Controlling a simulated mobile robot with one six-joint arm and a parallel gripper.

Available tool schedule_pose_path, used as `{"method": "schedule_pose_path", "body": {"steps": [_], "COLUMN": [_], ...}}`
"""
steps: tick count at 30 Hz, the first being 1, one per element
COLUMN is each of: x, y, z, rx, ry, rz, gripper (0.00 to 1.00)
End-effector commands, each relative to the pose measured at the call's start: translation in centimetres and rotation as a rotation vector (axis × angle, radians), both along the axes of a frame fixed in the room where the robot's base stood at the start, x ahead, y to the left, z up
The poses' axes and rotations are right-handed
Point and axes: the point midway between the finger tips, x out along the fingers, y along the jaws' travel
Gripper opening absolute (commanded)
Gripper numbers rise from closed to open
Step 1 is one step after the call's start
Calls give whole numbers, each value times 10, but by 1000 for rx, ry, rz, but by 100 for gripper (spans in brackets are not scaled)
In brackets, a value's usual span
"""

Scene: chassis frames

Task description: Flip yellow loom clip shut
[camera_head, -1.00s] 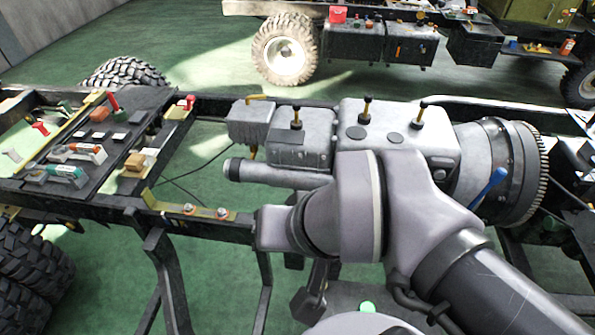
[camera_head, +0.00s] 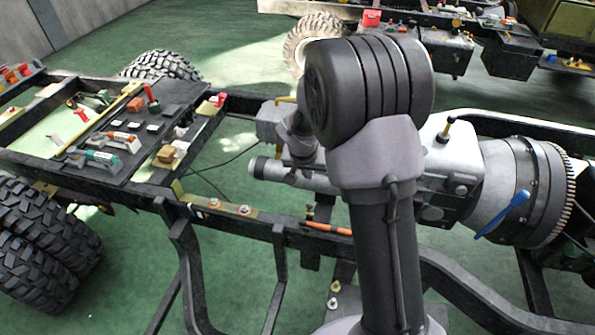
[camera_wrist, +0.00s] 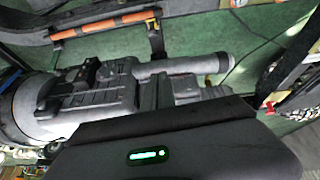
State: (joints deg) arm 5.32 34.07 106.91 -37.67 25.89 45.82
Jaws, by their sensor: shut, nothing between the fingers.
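I cannot pick out the yellow loom clip for sure. A yellow bracket (camera_head: 222,207) with two bolts and an upturned end sits on the near chassis rail in the head view. Right of it an orange hose (camera_head: 330,229) lies along the rail, with a small dark fitting at its left end. The hose also shows at the top of the wrist view (camera_wrist: 105,24). The dark housing of my gripper (camera_wrist: 200,150), with a green light, fills the bottom of the wrist view.
A grey gearbox (camera_head: 432,165) lies between the rails behind my arm, with a blue lever (camera_head: 502,215) at right. A dark tray (camera_head: 135,140) with several small parts is at left. A large tyre (camera_head: 45,232) stands at lower left. Green floor shows below.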

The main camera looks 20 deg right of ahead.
Motion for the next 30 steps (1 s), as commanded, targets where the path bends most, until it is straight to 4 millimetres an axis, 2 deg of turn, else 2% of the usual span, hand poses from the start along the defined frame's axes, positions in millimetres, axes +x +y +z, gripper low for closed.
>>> {"method": "schedule_pose_path", "body": {"steps": [11,25,30], "x": [2,30,12], "y": [-1,-23,-12], "z": [-7,-97,-115], "rx": [0,1,1], "ry": [2,3,3], "rz": [0,0,2], "gripper": [0,0,0]}}
